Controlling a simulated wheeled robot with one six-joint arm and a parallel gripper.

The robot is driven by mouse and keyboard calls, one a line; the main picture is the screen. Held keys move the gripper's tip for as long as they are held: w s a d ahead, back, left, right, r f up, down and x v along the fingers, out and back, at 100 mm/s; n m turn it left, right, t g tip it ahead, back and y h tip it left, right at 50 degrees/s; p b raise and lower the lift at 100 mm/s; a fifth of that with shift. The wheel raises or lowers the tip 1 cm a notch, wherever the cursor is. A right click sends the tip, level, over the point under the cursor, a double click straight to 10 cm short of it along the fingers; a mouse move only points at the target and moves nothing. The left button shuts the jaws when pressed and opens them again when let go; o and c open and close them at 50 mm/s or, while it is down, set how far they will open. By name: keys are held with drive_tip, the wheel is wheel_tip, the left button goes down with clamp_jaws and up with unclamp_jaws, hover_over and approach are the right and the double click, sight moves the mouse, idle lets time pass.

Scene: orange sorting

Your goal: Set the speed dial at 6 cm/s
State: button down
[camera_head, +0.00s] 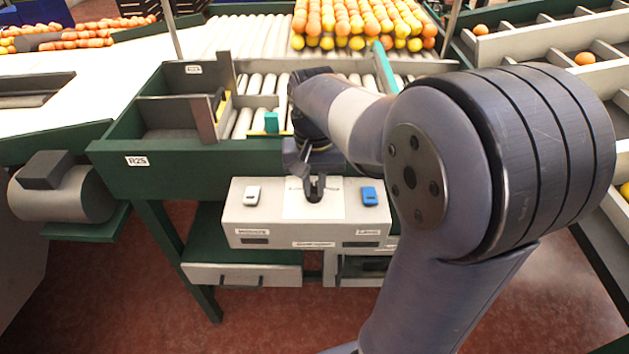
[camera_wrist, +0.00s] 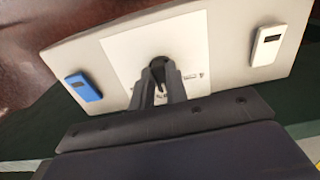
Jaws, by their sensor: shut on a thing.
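The speed dial (camera_wrist: 158,63) is a small dark knob on a white plate (camera_wrist: 122,58) in the middle of a grey control box (camera_head: 305,229). My gripper (camera_wrist: 162,72) is shut on the dial, its two dark fingers on either side of it. In the head view my gripper (camera_head: 314,192) reaches down onto the plate and hides most of the dial. The scale marks on the plate are too small and too covered to read, so the dial's setting cannot be told.
A white switch (camera_head: 252,195) sits left of the plate and a blue switch (camera_head: 369,196) right of it. A green bench (camera_head: 170,180) with rollers stands behind, with oranges (camera_head: 355,25) at the back. A drawer (camera_head: 243,275) is below the box.

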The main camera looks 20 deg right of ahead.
sight(314, 189)
idle(0.3)
drive_tip(key=c, duration=1.4)
unclamp_jaws()
wheel_tip(314, 189, up, 11)
drive_tip(key=shift+f, duration=0.2)
wheel_tip(314, 189, down, 11)
drive_tip(key=shift+r, duration=0.1)
